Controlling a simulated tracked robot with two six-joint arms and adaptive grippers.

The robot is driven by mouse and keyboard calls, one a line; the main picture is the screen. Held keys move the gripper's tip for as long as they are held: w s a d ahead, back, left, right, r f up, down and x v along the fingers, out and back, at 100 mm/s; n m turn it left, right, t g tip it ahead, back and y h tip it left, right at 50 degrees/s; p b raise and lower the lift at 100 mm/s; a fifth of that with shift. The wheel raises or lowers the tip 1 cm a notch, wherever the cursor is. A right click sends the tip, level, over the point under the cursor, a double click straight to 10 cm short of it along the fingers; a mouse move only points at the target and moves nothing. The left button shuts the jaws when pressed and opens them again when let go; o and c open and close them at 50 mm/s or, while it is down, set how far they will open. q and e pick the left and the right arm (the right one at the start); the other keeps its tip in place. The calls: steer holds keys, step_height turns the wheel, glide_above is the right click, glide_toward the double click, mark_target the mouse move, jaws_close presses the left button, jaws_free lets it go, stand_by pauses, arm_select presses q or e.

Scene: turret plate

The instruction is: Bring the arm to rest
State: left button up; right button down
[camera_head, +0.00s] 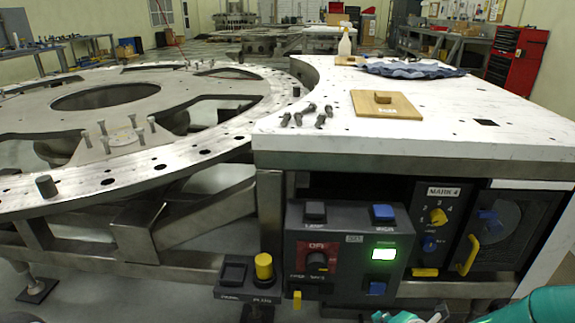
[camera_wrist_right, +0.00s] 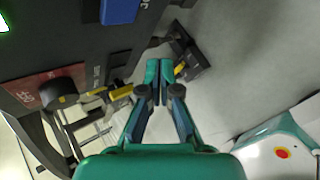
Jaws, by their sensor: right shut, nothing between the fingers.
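My right gripper (camera_wrist_right: 159,72) is shut and empty in the right wrist view, its teal fingertips together. It hangs beside the dark control box, over the grey floor, touching nothing that I can make out. In the head view only a small part of the right gripper (camera_head: 410,317) shows at the bottom edge, below the control box (camera_head: 345,240). My left gripper is not in view.
The box carries a red-plated knob (camera_head: 317,261), blue buttons and a lit green display (camera_head: 384,254). A yellow handle (camera_head: 468,255) juts out at right. Bolts (camera_head: 308,115) and a wooden lid (camera_head: 386,106) lie on the white table (camera_head: 450,130). The turret ring (camera_head: 215,140) stands left.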

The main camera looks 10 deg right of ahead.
steer(key=s+a+f+m+g+y, duration=0.25)
steer(key=s+a+f+g, duration=0.4)
steer(key=a+f, duration=0.7)
steer(key=s+a+f+m+g, duration=0.1)
steer(key=s+a+f+m, duration=0.1)
steer(key=s+m, duration=0.65)
steer(key=s+a+f+m+g, duration=0.2)
steer(key=s+f+m, duration=0.1)
steer(key=m, duration=1)
step_height(320, 180, up, 24)
steer(key=p, duration=2.4)
steer(key=shift+d+r+m, duration=0.2)
steer(key=shift+m, duration=0.1)
